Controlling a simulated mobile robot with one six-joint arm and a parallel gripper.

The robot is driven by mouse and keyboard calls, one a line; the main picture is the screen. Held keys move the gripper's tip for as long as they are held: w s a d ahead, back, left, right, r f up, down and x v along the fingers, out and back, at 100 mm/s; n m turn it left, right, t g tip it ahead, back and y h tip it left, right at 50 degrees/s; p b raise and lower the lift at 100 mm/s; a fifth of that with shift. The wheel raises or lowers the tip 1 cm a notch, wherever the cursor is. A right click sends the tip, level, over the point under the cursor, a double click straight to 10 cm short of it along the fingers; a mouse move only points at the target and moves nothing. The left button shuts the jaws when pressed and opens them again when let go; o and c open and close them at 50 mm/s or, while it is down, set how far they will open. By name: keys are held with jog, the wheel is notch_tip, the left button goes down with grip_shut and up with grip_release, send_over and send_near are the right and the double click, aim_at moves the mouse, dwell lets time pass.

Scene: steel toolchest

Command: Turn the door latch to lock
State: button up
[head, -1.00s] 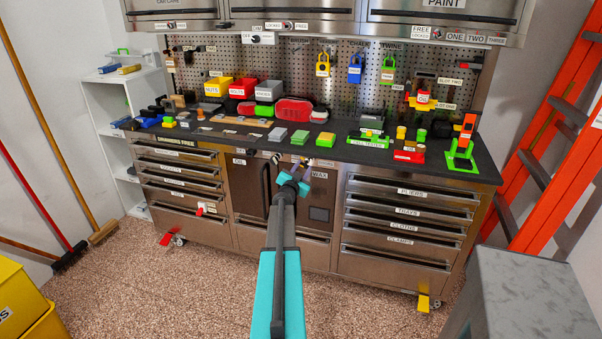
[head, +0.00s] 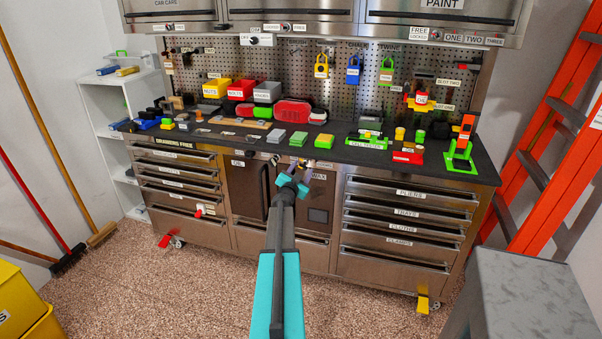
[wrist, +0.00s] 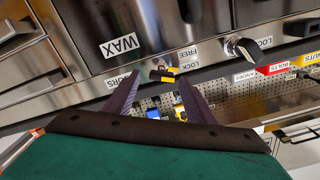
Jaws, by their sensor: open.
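The fingers are apart with nothing held. I cannot tell whether either finger touches the latch. In the head view my gripper (head: 303,172) is in front of the cabinet doors, near the WAX label (head: 318,176), and largely covers the latch.
Another silver knob (wrist: 240,47) with a black face sits on the same strip to the side. The worktop (head: 340,153) overhangs above, crowded with bins and tools. Drawer stacks (head: 408,215) flank the doors. The floor (head: 190,280) in front is clear.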

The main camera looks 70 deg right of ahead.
jog(key=shift+a, duration=0.1)
jog(key=a+b, duration=0.2)
jog(key=a, duration=1.1)
jog(key=shift+s+a, duration=0.3)
jog(key=shift+s, duration=0.1)
dwell(0.6)
